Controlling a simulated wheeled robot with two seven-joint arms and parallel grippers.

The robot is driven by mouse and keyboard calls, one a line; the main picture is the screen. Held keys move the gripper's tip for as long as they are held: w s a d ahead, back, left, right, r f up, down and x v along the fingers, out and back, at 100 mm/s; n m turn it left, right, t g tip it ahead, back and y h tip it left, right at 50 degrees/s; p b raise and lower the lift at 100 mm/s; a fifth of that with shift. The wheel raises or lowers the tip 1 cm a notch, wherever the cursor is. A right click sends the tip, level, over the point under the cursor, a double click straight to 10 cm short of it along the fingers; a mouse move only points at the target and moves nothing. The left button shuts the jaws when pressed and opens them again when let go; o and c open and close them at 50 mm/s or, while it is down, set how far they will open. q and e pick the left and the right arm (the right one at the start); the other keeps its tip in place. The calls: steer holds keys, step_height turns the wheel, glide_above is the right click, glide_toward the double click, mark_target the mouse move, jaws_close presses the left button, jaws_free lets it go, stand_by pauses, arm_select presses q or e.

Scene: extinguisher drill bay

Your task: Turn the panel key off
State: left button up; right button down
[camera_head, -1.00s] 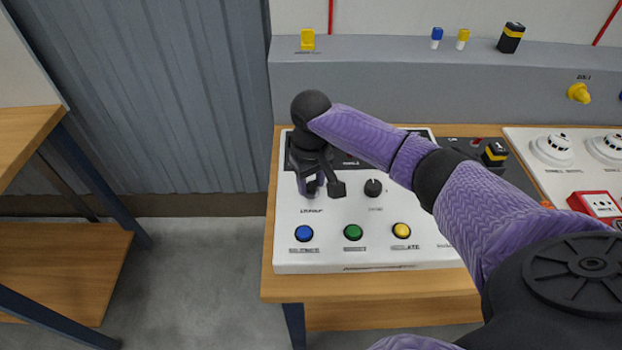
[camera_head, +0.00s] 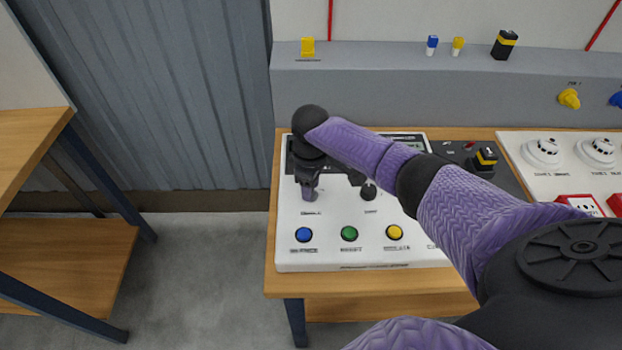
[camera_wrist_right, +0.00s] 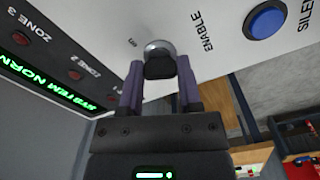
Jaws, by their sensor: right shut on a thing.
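The white control panel (camera_head: 330,256) lies on the wooden bench. The panel key (camera_wrist_right: 158,62), a dark key head in a round silver lock, sits by the ENABLE lettering in the right wrist view. My right gripper (camera_wrist_right: 160,80) has its two purple-padded fingers on either side of the key head and is shut on it. In the head view my right gripper (camera_head: 309,192) points down at the panel's left part, and its hand hides the key there. My left gripper is not in view.
Blue (camera_head: 303,234), green (camera_head: 349,233) and yellow (camera_head: 394,231) buttons line the panel's front. A black knob (camera_head: 368,191) stands just right of my gripper. White detectors (camera_head: 543,151) and red boxes (camera_head: 580,204) are further right.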

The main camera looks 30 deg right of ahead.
steer(key=shift+r+n+p, duration=0.1)
steer(key=shift+n+p, duration=0.2)
steer(key=shift+n, duration=2.2)
steer(key=shift+c, duration=1.4)
jaws_free()
step_height(320, 180, up, 10)
steer(key=p, duration=0.3)
